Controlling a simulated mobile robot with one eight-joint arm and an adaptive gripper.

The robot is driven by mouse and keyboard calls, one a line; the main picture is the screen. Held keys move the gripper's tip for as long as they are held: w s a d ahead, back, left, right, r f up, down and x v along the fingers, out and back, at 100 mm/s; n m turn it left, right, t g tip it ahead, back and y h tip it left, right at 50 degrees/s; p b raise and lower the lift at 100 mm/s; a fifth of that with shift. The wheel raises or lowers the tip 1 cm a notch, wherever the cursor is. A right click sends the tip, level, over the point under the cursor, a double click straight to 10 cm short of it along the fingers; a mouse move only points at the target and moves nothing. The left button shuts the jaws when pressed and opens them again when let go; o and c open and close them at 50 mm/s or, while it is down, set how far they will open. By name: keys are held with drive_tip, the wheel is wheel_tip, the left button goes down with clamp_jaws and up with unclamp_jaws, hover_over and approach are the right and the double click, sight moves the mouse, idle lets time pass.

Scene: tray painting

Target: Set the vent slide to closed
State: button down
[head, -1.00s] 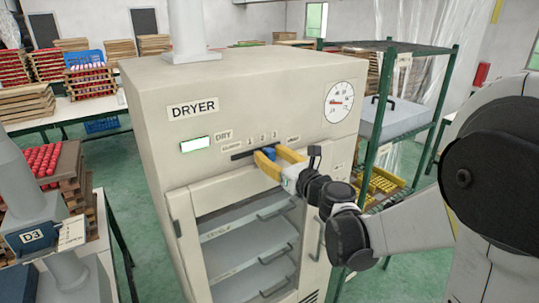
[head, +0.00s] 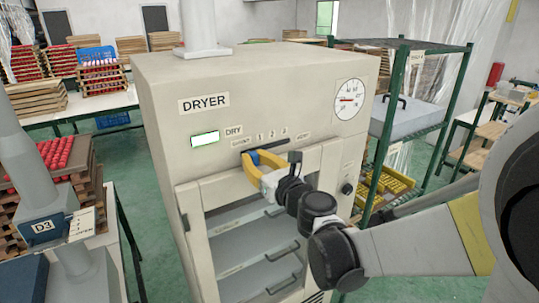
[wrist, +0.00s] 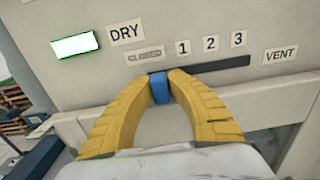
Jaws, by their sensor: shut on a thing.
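The vent slide is a blue knob (head: 254,157) in a dark horizontal slot (head: 278,148) on the front of the beige dryer (head: 160,120). My gripper (head: 256,161) has its yellow fingers shut on the knob from both sides. In the wrist view the blue knob (wrist: 160,88) sits at the left end of the slot (wrist: 222,66), below the CLOSED label (wrist: 145,54). The slot lies bare to the right, below labels 1, 2 and 3 and towards the VENT label (wrist: 281,55). The left finger hides the slot's very end.
A lit display (head: 205,139) and a round gauge (head: 349,99) are on the dryer front. Below is an opening with several shelves. A green-framed rack (head: 375,150) stands to the right. A table with a D3 sign (head: 42,227) stands at the left.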

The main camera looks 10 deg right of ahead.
drive_tip(key=shift+a, duration=0.15)
drive_tip(key=c, duration=1.4)
unclamp_jaws()
drive_tip(key=shift+o, duration=0.5)
drive_tip(key=shift+a, duration=0.2)
drive_tip(key=shift+d, duration=0.1)
drive_tip(key=shift+s+d, duration=0.1)
drive_tip(key=shift+s+d, duration=0.1)
drive_tip(key=shift+s, duration=0.15)
drive_tip(key=v, duration=1.1)
drive_tip(key=shift+s, duration=0.15)
